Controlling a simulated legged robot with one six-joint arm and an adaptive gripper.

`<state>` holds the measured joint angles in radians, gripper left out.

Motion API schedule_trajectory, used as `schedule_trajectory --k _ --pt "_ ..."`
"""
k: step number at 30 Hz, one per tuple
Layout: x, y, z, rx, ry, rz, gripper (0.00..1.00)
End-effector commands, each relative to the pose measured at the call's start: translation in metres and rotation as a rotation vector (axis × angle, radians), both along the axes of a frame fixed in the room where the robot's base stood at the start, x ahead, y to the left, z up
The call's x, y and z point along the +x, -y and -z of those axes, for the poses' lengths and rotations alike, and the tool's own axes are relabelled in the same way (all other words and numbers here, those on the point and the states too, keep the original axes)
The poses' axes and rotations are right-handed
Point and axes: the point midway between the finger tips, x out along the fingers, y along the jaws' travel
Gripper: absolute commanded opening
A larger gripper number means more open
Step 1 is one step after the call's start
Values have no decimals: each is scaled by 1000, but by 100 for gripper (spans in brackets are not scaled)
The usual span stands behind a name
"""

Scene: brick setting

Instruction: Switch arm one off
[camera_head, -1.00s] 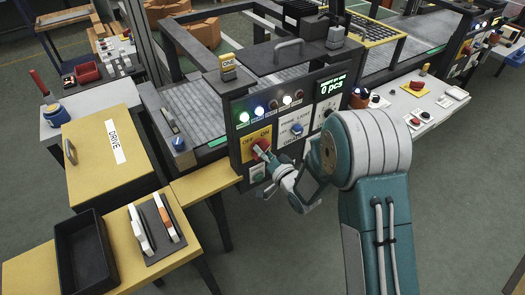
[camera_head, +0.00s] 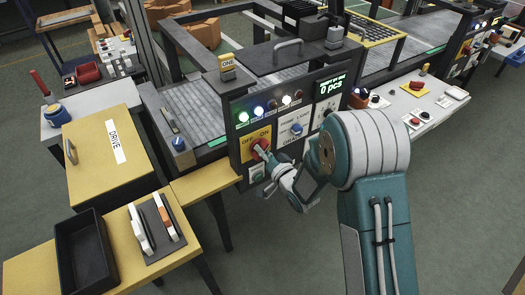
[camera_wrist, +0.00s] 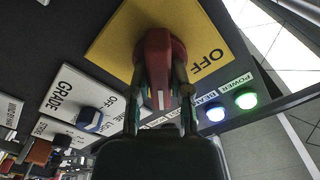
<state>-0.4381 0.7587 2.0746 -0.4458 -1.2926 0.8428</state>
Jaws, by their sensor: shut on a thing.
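The control panel (camera_head: 243,113) of the station marked ONE stands in front of me. Its red rotary switch (camera_head: 261,145) sits on a yellow plate (camera_head: 248,140) marked OFF and ON. In the wrist view the red switch handle (camera_wrist: 158,55) lies between the two fingers, with OFF readable on the yellow plate (camera_wrist: 205,35). My gripper (camera_head: 262,154) is shut on the red handle. The ON word is hidden in the wrist view.
A blue GRADE knob (camera_head: 296,129) and a display (camera_head: 330,87) reading 0 pcs are on the same panel. A yellow DRIVE box (camera_head: 95,150), a black tray (camera_head: 82,250) and a rack with tools (camera_head: 155,228) stand left. A white table (camera_head: 425,105) holds buttons at right.

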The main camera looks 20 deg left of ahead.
Motion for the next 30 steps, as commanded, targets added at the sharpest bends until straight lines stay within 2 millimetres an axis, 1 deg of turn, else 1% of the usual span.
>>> schedule_trajectory --k 8,30 --pt "0 1 2 -136 150 4 0" --pt "-1 -1 2 -592 683 1 0"
